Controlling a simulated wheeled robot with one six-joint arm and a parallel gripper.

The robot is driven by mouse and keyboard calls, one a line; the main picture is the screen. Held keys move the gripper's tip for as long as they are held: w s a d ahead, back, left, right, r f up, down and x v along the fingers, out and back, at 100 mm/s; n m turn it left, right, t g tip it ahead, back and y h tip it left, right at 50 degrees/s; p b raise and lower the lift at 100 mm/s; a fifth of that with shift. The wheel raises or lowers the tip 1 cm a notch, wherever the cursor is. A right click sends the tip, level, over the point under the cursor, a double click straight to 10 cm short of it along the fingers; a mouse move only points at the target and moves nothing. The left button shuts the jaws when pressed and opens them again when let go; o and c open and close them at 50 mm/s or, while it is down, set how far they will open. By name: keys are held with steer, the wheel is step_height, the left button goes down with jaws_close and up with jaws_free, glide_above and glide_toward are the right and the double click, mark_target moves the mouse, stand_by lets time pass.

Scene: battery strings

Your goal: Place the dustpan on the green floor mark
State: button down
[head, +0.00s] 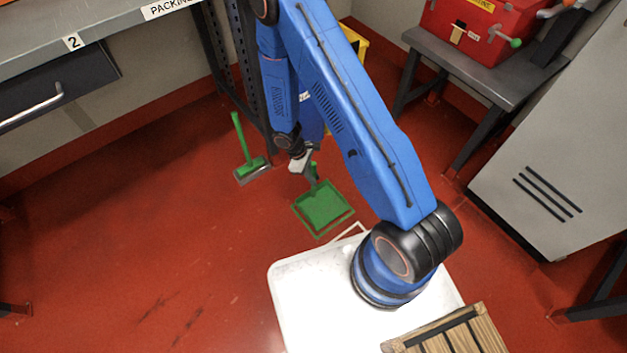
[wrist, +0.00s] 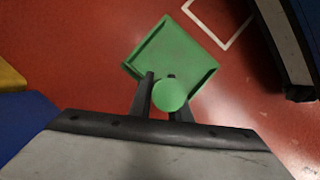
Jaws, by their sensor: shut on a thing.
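The green dustpan (head: 322,207) shows below my gripper (head: 304,168) in the head view, its flat pan over the red floor. In the wrist view the pan (wrist: 174,50) lies beyond the two dark fingers of my gripper (wrist: 158,88). My gripper is shut on the dustpan's handle, whose round green end (wrist: 171,95) faces the wrist camera. A green border shows around the pan in the head view; I cannot tell whether it is the pan's rim or the green floor mark. Whether the pan touches the floor is also unclear.
A green-handled brush (head: 246,163) stands left of the dustpan near a dark table leg. A white floor outline (head: 350,231) lies to its right, by my white base. A grey bench (head: 478,75) with a red box (head: 484,28) stands back right. Red floor at left is clear.

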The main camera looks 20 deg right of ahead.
steer(key=shift+f, duration=1.05)
steer(key=c, duration=1.7)
jaws_free()
steer(key=shift+o, duration=0.2)
